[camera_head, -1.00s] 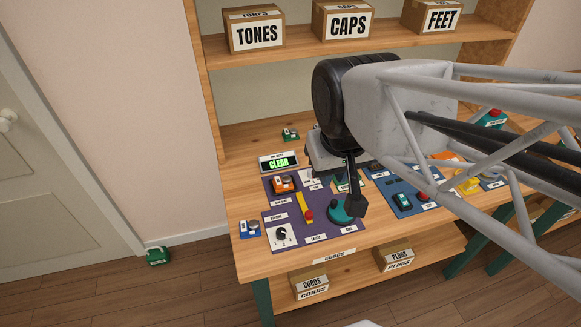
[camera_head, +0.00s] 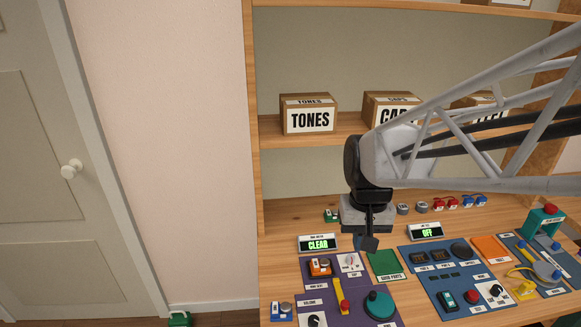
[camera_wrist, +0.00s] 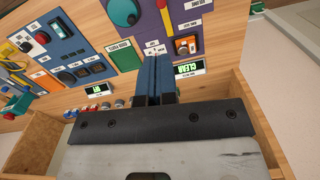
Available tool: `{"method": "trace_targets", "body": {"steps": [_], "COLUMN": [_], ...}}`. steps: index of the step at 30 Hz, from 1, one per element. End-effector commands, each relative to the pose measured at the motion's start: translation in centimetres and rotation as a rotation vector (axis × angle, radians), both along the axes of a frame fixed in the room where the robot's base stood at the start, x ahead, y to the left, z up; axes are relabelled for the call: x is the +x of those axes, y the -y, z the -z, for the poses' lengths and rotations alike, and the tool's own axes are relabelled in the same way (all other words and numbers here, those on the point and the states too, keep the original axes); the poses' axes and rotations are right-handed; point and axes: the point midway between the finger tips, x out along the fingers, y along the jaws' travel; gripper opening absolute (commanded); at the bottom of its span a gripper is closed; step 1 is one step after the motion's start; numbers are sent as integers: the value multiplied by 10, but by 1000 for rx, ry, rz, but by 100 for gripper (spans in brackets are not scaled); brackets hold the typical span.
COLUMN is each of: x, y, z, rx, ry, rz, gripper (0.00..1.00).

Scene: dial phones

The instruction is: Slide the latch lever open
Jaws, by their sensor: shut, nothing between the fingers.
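The latch lever (camera_head: 339,291) is a thin yellow bar with a red knob at its near end, on the purple panel (camera_head: 362,320). It shows in the wrist view (camera_wrist: 164,14) near the top edge, on the purple panel. My gripper (camera_head: 369,244) is shut and empty. In the head view it appears beyond the lever and to its right, apart from it, by the left edge of the green pad. In the wrist view my shut fingers (camera_wrist: 154,60) point toward the panel, with the lever beyond their tips.
A teal dial (camera_head: 379,305) sits right of the lever and an orange device (camera_head: 320,267) sits beyond it to the left. A lit CLEAR display (camera_head: 318,243) stands behind. The green pad (camera_head: 385,264) and blue panel (camera_head: 455,275) lie to the right. Boxes stand on the shelf (camera_head: 345,125).

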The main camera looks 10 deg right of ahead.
Motion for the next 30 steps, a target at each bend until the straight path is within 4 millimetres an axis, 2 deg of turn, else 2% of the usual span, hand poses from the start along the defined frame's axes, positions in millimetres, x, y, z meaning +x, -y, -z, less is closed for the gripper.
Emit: {"method": "trace_targets", "body": {"steps": [18, 30], "x": [75, 110], "y": [15, 25], "z": [65, 112], "rx": [30, 46], "ry": [-205, -319], "rz": [80, 124], "gripper": [0, 0]}}
